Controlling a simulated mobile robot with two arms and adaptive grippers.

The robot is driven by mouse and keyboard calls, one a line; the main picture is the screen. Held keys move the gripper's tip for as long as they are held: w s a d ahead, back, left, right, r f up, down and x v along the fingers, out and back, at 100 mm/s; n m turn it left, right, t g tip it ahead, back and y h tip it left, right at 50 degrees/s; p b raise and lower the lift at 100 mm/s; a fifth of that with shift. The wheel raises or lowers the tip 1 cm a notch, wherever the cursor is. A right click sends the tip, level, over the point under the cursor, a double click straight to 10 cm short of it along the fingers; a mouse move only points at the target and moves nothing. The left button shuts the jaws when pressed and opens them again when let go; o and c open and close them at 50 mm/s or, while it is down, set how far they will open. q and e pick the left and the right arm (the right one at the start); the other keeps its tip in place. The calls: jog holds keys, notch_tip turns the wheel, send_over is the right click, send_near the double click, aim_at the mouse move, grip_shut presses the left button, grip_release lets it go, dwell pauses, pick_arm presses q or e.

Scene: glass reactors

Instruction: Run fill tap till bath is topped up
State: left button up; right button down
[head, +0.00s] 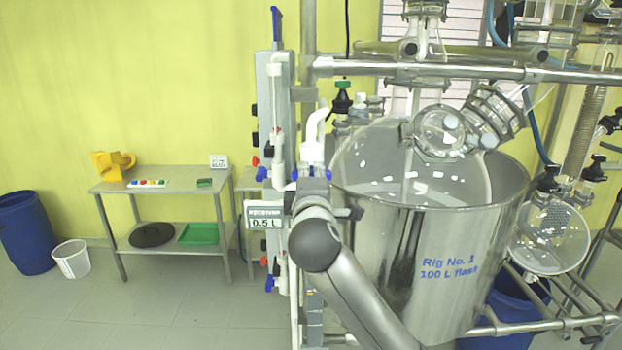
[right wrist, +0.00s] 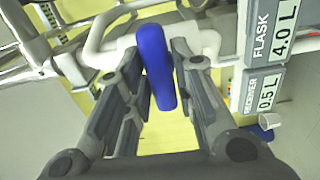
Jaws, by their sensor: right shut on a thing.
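The bath is a large shiny metal vessel (head: 405,270) marked "Rig No. 1 100 L flask", on the right of the head view. A pale surface and a glass flask show inside it; I cannot read the water level. A white bent pipe (head: 316,125) stands at its left rim. In the right wrist view, the fill tap shows as a blue lever (right wrist: 157,68) on white pipework (right wrist: 105,40). My right gripper (head: 312,178) is at the pipework left of the bath, its two fingers (right wrist: 155,85) either side of the blue lever, shut on it. My left gripper is out of view.
A display reading "RECEIVER 0.5 L" (head: 265,217) is left of my right arm; a "FLASK 4.0 L" display (right wrist: 275,35) shows in the right wrist view. Metal rails (head: 470,72) and glassware crowd the bath. A steel table (head: 165,187) stands left; floor before it is clear.

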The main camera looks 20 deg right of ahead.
jog(key=shift+f, duration=0.1)
jog(key=c, duration=1.3)
grip_release()
jog(key=v, duration=1.2)
